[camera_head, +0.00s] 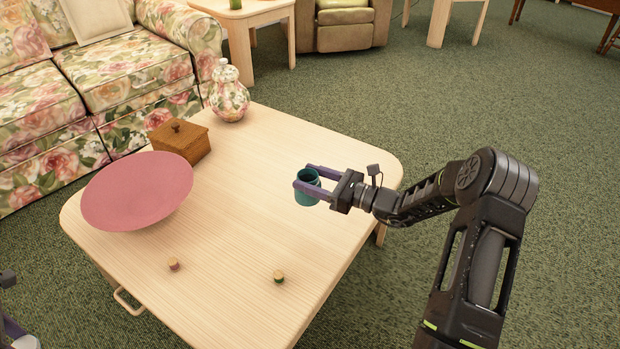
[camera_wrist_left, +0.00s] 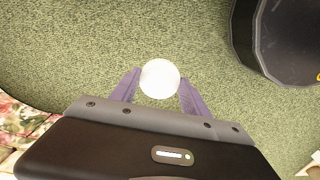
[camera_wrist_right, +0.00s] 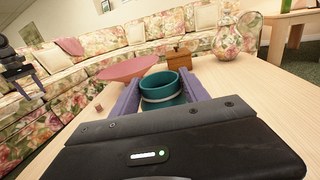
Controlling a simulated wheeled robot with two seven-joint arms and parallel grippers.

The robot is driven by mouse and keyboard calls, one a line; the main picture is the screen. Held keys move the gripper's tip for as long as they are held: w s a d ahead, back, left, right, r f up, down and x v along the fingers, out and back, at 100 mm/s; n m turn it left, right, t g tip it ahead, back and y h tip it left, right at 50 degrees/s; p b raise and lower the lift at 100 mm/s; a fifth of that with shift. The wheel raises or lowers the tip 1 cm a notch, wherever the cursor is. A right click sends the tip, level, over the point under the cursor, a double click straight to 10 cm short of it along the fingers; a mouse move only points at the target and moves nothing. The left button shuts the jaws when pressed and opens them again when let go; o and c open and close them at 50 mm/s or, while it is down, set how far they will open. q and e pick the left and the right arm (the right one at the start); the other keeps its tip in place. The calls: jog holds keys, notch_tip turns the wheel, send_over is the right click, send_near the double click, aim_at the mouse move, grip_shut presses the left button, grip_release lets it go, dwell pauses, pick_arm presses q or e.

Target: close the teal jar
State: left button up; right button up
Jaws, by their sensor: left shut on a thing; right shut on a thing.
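The teal jar (camera_head: 306,192) is in the head view, upright over the right part of the wooden table, with its mouth open and uncovered. My right gripper (camera_head: 308,180) is shut on it, one finger on each side. The right wrist view shows the jar (camera_wrist_right: 162,92) between the purple fingers, with a pale band around it. I cannot tell whether its base touches the table. My left gripper (camera_wrist_left: 158,84) is shut on a white round thing (camera_wrist_left: 159,78) above the carpet; it may be a lid. Two small corks, one pinkish (camera_head: 173,265) and one green-sided (camera_head: 279,278), stand on the table.
The table (camera_head: 235,215) also bears a pink bowl (camera_head: 138,192), a brown wooden box (camera_head: 184,142) and a floral lidded vase (camera_head: 229,98). A floral sofa (camera_head: 130,70) stands behind to the left. The table's middle and front are mostly clear.

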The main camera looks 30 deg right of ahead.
jog(key=o, duration=0.9)
jog(key=shift+c, duration=0.2)
grip_shut()
dwell(0.4)
